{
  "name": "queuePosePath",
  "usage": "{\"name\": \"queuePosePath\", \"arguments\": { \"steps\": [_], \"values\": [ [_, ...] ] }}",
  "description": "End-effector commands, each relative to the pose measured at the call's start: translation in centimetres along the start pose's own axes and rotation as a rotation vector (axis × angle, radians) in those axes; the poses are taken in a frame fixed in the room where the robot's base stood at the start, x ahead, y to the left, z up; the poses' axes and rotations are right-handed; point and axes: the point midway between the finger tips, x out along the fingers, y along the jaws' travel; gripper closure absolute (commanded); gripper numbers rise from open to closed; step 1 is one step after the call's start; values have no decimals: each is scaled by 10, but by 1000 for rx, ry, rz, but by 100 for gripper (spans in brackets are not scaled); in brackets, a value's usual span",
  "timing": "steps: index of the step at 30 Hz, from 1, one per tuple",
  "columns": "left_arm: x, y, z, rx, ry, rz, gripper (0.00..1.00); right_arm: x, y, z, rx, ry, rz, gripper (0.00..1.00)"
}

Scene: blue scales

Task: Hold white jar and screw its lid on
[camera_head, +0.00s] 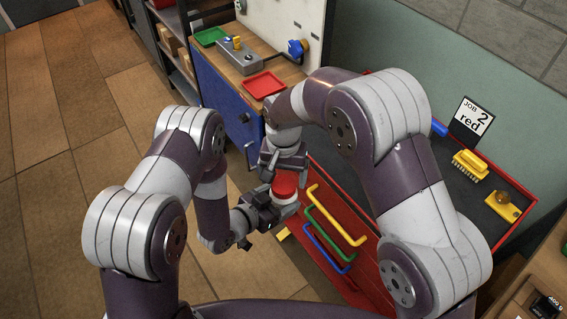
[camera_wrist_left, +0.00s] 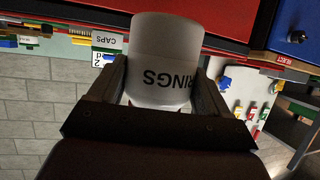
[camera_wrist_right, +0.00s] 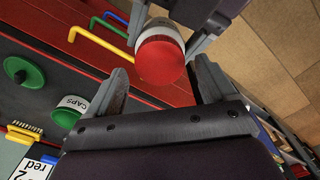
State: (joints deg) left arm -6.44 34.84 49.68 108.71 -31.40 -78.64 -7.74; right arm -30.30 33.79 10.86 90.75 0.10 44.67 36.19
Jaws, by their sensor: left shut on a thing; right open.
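The white jar (camera_head: 287,204) has a red lid (camera_head: 285,186) on its upper end. Whether the lid is screwed tight cannot be told. My left gripper (camera_head: 272,208) is shut around the side of the jar. In the left wrist view the jar (camera_wrist_left: 160,65) sits between its fingers, with its label upside down and reading "RINGS". My right gripper (camera_head: 284,172) is open over the lid. In the right wrist view the red lid (camera_wrist_right: 160,62) faces the camera, just beyond and between the open fingertips (camera_wrist_right: 163,78). It does not look gripped.
The red cabinet with coloured handles (camera_head: 337,215) is close beside the jar. A card reading "JOB 2 red" (camera_head: 470,122), a yellow brush (camera_head: 470,165) and a yellow block (camera_head: 503,205) are on its dark top.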

Motion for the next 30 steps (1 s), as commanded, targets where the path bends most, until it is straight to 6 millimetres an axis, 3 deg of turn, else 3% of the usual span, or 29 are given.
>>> {"name": "queuePosePath", "arguments": {
  "steps": [6, 15, 16, 21, 24, 27, 30],
  "values": [
    [0, 0, 0, 0, 1, 0, 100, 20, 0, 0, 0, -1, 1, 16],
    [0, 0, 0, 0, 1, 0, 100, 22, 0, 0, 0, 0, 0, 16],
    [0, 0, 0, 0, 1, 0, 100, 22, 0, 0, 0, 0, 0, 22],
    [0, 0, 0, 0, 1, 0, 100, 22, 0, 0, 0, 0, 0, 73],
    [0, 0, 0, 0, 1, 0, 100, 22, 0, 0, 27, 0, 0, 74],
    [0, 0, 0, 0, 1, 0, 100, 22, 0, 0, 163, 0, 0, 74],
    [0, 0, 0, 0, 1, 0, 100, 22, 0, 0, 157, 0, 0, 74]
  ]
}}
